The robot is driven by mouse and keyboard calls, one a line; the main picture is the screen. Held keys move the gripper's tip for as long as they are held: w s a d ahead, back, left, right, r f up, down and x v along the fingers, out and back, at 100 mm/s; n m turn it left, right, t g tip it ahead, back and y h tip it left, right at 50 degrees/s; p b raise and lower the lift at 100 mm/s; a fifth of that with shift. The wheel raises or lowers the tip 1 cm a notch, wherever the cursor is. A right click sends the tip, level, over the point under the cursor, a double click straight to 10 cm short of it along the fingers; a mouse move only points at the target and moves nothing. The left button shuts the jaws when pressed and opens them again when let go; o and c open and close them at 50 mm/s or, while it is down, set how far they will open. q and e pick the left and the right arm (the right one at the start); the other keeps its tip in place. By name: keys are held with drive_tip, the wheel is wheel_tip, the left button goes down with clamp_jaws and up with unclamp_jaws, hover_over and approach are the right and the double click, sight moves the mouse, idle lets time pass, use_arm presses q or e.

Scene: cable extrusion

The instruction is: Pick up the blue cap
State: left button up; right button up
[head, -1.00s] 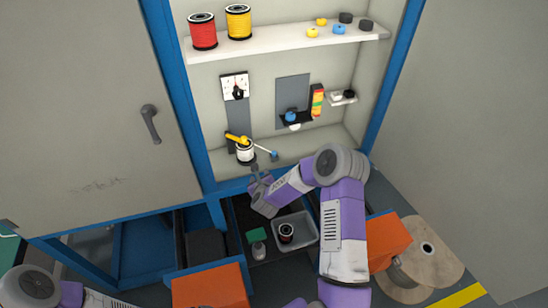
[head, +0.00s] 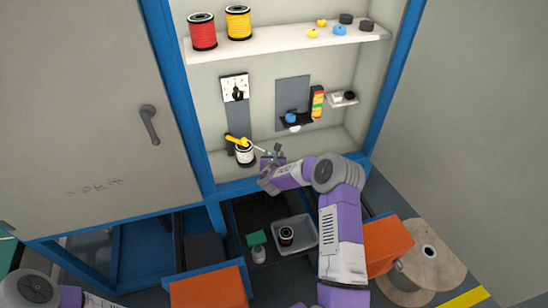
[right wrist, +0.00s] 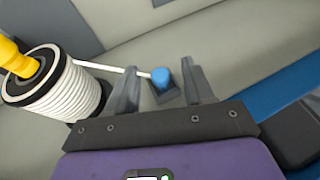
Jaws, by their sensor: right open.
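In the right wrist view a small blue cap (right wrist: 161,77) sits at the end of a thin white cable that runs from the white spool (right wrist: 60,88). My right gripper (right wrist: 164,70) is open, with one finger on each side of the cap. I cannot tell whether the fingers touch it. In the head view my right gripper (head: 273,153) is at the lower cabinet shelf, just right of the white spool (head: 245,154) with its yellow handle (head: 238,141); the cap there is mostly hidden by it. My left gripper is out of view.
Another blue piece (head: 291,118) sits on a black holder on the back wall. Below, an open drawer holds a grey tray (head: 309,238) with a dark spool.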

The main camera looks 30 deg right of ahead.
drive_tip(key=shift+w+d+f, duration=0.1)
drive_tip(key=shift+w, duration=0.15)
clamp_jaws()
wheel_tip(320, 180, up, 10)
drive_tip(key=p, duration=0.1)
idle(0.5)
